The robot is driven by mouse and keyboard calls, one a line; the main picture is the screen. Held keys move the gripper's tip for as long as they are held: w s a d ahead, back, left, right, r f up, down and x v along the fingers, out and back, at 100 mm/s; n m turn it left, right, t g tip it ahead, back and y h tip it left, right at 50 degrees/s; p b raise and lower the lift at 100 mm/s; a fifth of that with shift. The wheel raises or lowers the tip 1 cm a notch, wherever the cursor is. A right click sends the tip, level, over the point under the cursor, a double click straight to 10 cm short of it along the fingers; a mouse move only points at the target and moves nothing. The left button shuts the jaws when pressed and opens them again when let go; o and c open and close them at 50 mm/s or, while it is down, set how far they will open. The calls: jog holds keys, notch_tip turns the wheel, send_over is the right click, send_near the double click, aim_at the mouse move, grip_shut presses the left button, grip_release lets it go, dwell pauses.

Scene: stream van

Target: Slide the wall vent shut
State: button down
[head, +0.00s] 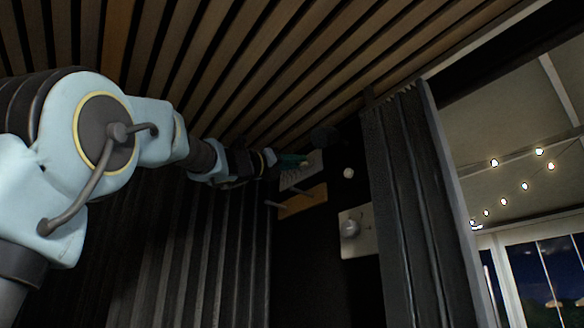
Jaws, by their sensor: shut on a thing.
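The wall vent (302,175) is a small pale slatted plate on the dark far wall, just below the wooden slat ceiling. My arm reaches across from the left. My gripper (285,161) is at the vent's upper left edge, with its greenish fingers against it. It is shut on a part of the vent. The fingers cover that part and the vent's upper left, so I cannot tell how far the vent is open.
A wooden ledge (303,202) sits just under the vent. To the right are a small white knob (348,173), a pale panel with a round dial (351,229) and a dark curtain (408,200). A dark round thing (323,137) is above.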

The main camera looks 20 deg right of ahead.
jog(key=c, duration=0.7)
grip_release()
jog(key=shift+w, duration=0.15)
jog(key=b+v, duration=0.6)
jog(key=v, duration=0.5)
